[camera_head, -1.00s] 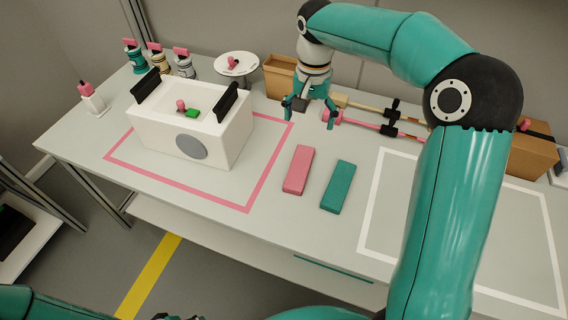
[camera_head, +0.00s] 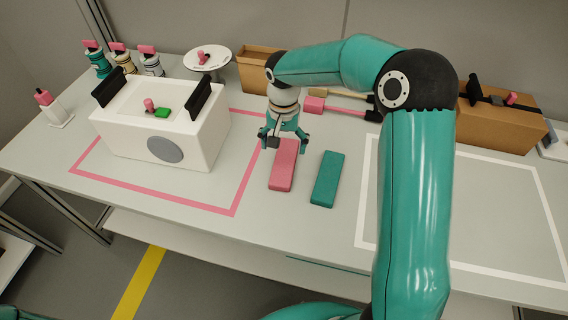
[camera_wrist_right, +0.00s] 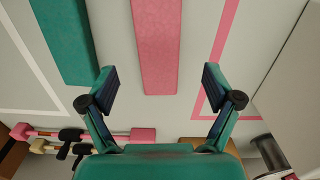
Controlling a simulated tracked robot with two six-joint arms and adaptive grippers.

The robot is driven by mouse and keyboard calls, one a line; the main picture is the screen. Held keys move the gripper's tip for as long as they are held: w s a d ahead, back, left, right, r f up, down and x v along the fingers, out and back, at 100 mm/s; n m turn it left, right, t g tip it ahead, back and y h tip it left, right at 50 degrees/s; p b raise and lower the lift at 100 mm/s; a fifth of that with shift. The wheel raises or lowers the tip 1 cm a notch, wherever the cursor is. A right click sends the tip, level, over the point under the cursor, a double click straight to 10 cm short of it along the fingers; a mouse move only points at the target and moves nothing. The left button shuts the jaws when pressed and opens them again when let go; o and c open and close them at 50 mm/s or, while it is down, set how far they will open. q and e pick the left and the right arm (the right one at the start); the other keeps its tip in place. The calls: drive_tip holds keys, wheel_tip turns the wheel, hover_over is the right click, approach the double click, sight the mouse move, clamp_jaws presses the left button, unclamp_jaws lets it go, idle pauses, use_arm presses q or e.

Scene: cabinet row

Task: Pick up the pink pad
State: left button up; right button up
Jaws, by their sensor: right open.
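The pink pad (camera_head: 284,166) lies flat on the table between the pink outlined square and a teal pad (camera_head: 327,179). My right gripper (camera_head: 283,147) is over the far end of the pink pad, fingers pointing down. In the right wrist view, the gripper (camera_wrist_right: 160,88) is open and empty, and the pink pad (camera_wrist_right: 157,45) lies beyond its fingertips, roughly centred between them. The teal pad also shows there (camera_wrist_right: 65,40), left of the fingers. My left gripper is not seen.
A white box (camera_head: 165,135) with black handles stands in the pink outline. The white outlined area (camera_head: 480,220) on the right is partly behind my right arm.

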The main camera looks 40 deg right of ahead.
sight(285, 160)
drive_tip(key=shift+w+d+f, duration=0.1)
drive_tip(key=shift+d+f, duration=0.05)
drive_tip(key=shift+f, duration=1.35)
drive_tip(key=shift+d+f, duration=0.1)
drive_tip(key=shift+f, duration=1.4)
drive_tip(key=c, duration=1)
